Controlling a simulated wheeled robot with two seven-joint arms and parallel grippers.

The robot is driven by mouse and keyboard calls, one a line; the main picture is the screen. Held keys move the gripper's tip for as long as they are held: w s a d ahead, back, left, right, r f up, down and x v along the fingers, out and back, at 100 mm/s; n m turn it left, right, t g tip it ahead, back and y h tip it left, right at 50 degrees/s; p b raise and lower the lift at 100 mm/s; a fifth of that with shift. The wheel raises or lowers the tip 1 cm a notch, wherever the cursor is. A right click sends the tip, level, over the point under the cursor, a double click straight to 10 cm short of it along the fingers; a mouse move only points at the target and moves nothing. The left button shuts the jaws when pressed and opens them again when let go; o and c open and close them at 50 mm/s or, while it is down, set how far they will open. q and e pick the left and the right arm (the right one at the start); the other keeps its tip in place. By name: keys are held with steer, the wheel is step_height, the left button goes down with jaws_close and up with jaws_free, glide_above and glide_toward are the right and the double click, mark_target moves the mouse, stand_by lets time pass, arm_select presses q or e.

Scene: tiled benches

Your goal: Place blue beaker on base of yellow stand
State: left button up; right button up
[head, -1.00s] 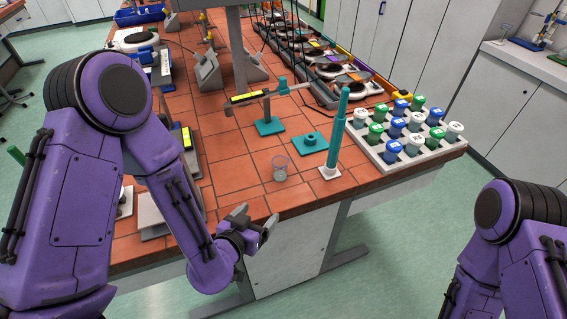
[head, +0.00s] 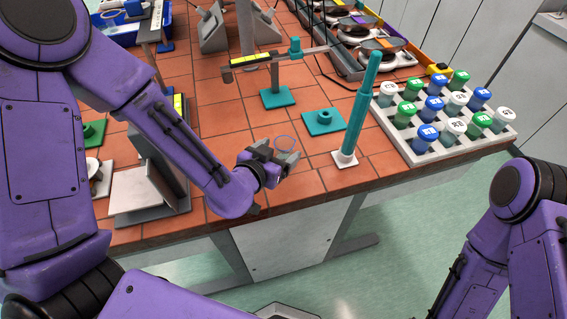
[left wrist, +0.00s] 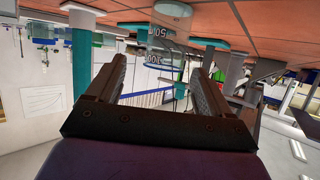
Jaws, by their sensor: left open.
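The blue beaker (head: 285,143) is clear with a blue rim and stands upright near the front edge of the tiled bench. It also shows in the left wrist view (left wrist: 165,32), with volume marks, ahead of and between the fingertips. My left gripper (head: 281,155) is open just on the near side of the beaker and partly hides it; contact cannot be told. No wholly yellow stand shows. My right gripper is out of view.
A teal plate with a knob (head: 325,122) lies behind the beaker. A tall teal rod on a white base (head: 345,158) stands to its right. A white rack with several capped bottles (head: 421,154) fills the right corner. Hotplates (head: 380,57) line the back.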

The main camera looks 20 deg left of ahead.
mark_target(288, 140)
arm_select(q)
steer(key=shift+b+x, duration=0.9)
steer(key=shift+b, duration=0.2)
steer(key=shift+w+f+b, duration=0.15)
steer(key=shift+w+b, duration=0.55)
steer(key=shift+b, duration=0.05)
steer(key=x, duration=0.1)
steer(key=p+x, duration=0.1)
steer(key=shift+w+a+f, duration=0.1)
steer(key=shift+w+a, duration=0.05)
steer(key=shift+w, duration=0.25)
steer(key=shift+w+f, duration=0.2)
steer(key=shift+w, duration=0.1)
steer(key=shift+s+r, duration=0.1)
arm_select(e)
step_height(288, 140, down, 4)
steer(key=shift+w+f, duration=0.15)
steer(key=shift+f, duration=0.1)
arm_select(q)
steer(key=shift+s, duration=0.1)
steer(key=c, duration=1.1)
steer(key=shift+r, duration=0.1)
steer(key=shift+c, duration=0.2)
